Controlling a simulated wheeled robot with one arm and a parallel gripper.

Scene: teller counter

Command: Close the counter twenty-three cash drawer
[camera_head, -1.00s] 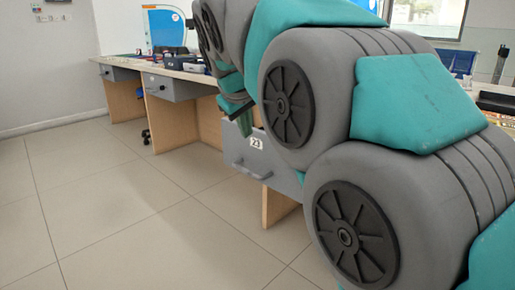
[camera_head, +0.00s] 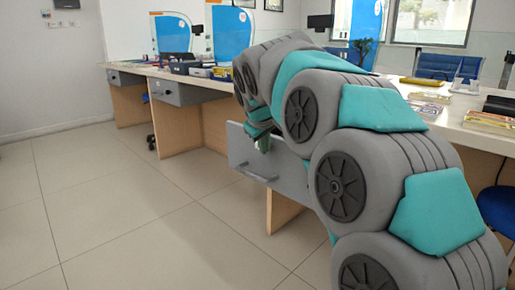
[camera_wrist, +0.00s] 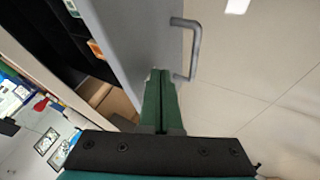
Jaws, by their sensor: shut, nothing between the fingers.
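The drawer under the near counter has a grey front (camera_head: 238,150) with a bar handle (camera_head: 256,177). It stands out from the counter, open. In the wrist view, its front panel (camera_wrist: 135,30) and handle (camera_wrist: 190,50) show, with the dark inside (camera_wrist: 55,30) to the left holding small coloured items. My gripper (camera_head: 263,146) is at the drawer front, above the handle in the head view. In the wrist view, its green fingers (camera_wrist: 159,75) are together and empty, close to the panel's end. I cannot tell if they touch it. The number plate is hidden now.
The counter top (camera_head: 390,95) carries bundles of notes (camera_head: 490,122) at the right. Another grey drawer (camera_head: 178,91) is on the counter farther left. The tiled floor (camera_head: 130,215) in front is clear. A blue chair (camera_head: 497,210) is at the right edge.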

